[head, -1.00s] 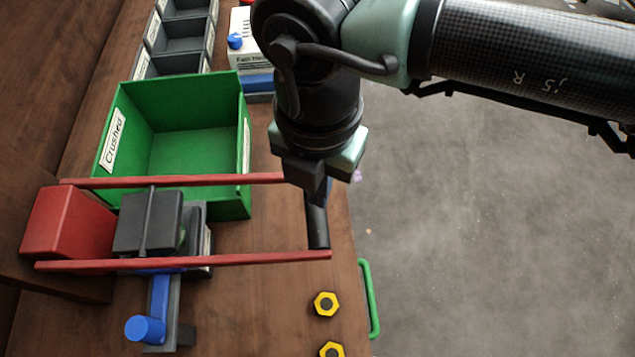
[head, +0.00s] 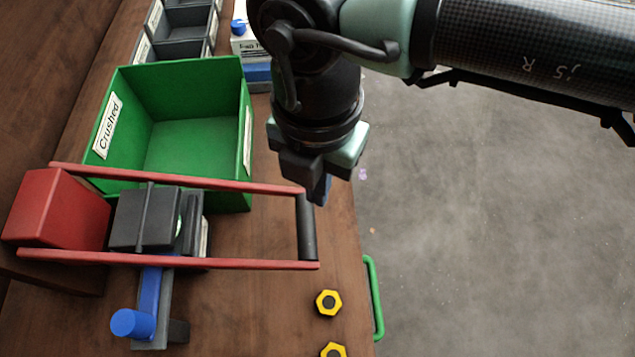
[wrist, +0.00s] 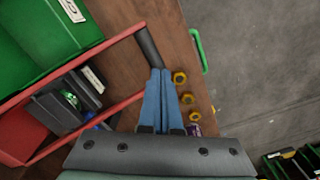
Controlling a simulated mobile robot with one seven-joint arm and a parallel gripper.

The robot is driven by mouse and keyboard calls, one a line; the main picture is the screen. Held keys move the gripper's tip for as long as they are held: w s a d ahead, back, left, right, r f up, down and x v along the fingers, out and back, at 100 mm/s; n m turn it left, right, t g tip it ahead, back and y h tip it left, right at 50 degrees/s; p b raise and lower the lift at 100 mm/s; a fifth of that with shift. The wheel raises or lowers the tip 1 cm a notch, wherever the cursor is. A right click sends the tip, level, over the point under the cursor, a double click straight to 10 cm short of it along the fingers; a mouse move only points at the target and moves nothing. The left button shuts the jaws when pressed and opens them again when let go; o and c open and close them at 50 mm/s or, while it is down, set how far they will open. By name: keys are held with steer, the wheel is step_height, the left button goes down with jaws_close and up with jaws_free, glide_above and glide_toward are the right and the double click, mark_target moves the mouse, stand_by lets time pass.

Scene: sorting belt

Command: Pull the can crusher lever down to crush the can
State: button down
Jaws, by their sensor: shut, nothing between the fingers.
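The can crusher (head: 146,220) has a dark body on the wooden table. Its lever has two long red arms joined at the right end by a black handle bar (head: 307,228), also in the wrist view (wrist: 150,45). A small green-and-silver piece of the can shows at the crusher's dark body in the wrist view (wrist: 70,98); most of it is hidden. My gripper (head: 320,190) is at the far end of the handle bar in the head view. In the wrist view its blue fingers (wrist: 160,72) are shut and empty beside the bar. I cannot tell whether they touch it.
A green bin labelled "Crushed" (head: 248,150) stands behind the crusher. A blue knob (head: 133,323) is in front of it. Yellow nuts (head: 329,302) and a green rail (head: 373,298) are near the table's right edge. Open floor lies to the right.

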step_height(320, 180, up, 6)
steer(key=p, duration=0.2)
steer(key=shift+f+p, duration=0.1)
steer(key=shift+p, duration=0.2)
